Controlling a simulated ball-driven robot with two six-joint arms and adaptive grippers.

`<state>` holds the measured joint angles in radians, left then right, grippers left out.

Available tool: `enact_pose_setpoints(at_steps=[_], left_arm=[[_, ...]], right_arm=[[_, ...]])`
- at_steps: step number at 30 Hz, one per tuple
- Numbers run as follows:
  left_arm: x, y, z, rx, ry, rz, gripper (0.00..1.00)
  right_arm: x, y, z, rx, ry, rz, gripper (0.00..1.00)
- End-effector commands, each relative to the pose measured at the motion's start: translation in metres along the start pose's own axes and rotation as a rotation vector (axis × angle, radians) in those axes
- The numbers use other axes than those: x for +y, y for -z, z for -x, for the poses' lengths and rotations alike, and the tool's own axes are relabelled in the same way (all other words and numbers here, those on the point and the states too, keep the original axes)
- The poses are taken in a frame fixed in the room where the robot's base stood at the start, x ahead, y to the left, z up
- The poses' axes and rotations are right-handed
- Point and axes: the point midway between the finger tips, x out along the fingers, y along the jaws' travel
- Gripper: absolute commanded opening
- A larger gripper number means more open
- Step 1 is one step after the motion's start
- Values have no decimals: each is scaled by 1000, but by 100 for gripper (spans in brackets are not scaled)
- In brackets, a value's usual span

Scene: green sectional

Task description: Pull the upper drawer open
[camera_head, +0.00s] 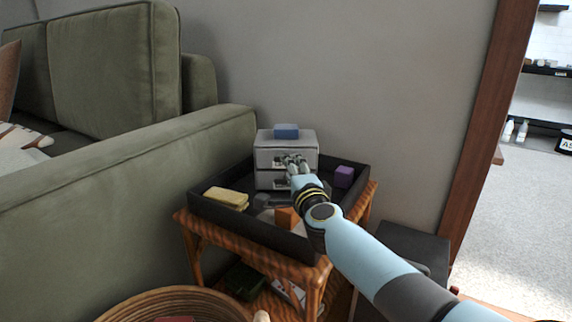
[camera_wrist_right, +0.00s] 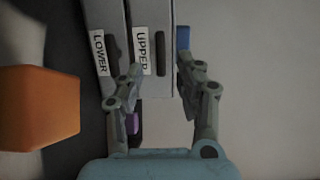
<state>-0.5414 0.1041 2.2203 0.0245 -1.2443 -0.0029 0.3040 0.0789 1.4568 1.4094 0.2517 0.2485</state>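A small grey drawer unit (camera_head: 304,138) stands at the back of a black tray on a side table. In the right wrist view, turned sideways, the upper drawer (camera_wrist_right: 152,15) carries an "UPPER" label and a dark handle (camera_wrist_right: 161,48). The lower drawer (camera_wrist_right: 103,15) is to its left there, labelled "LOWER". Both drawers look closed. My right gripper (camera_wrist_right: 163,72) is open in front of the upper drawer, its fingertips on either side of the handle. Whether they touch the front I cannot tell. In the head view this gripper (camera_head: 293,162) partly hides the drawer fronts. My left gripper is out of view.
A blue block (camera_head: 286,131) lies on top of the unit. The black tray (camera_head: 240,228) also holds a yellow block (camera_head: 226,198), a purple block (camera_head: 344,176) and an orange block (camera_head: 287,218). The green sofa (camera_head: 120,175) is left; a wall (camera_head: 370,80) stands behind.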

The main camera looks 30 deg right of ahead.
Motion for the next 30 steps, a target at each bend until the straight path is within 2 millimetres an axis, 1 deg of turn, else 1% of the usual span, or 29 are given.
enact_pose_setpoints(at_steps=[1,3,7,12,19,20,27,28,30], left_arm=[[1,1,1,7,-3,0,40],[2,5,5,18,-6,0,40],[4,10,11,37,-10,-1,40],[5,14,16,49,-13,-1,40],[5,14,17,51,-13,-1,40],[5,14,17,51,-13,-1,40],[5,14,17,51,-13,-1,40],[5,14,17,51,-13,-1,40],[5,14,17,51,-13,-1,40]], right_arm=[[3,0,-11,0,-1,2,36],[3,0,-23,0,-1,2,36],[3,0,-40,0,-1,2,36],[1,0,-49,1,-1,1,36],[0,0,-49,0,0,1,36],[0,0,-49,0,0,1,33],[0,0,-49,0,-1,1,2],[0,0,-49,0,-1,1,0],[1,0,-49,0,-1,1,0]])
